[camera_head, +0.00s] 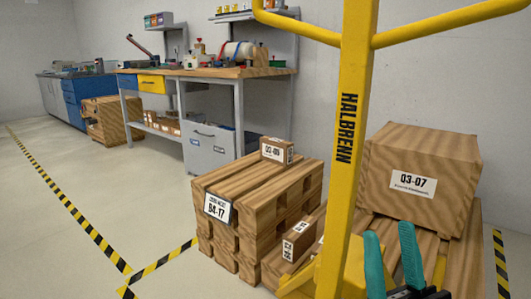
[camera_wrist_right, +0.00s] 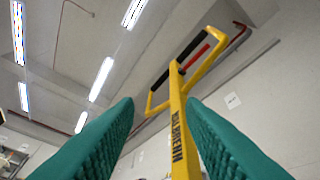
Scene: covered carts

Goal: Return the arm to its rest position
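My right gripper (camera_head: 392,258) is at the bottom of the head view, just right of the base of a yellow upright post. Its two teal fingers are spread apart and point upward, with nothing seen between them. In the right wrist view, the gripper (camera_wrist_right: 160,103) is open too, and the yellow post and handle (camera_wrist_right: 178,110) show beyond the gap. The right arm itself is mostly out of the frame. My left gripper and left arm are not in view.
The yellow post (camera_head: 350,130), marked HALBRENN, and its handle stand close in front. A workbench (camera_head: 205,72) lines the wall. Floor at left is clear.

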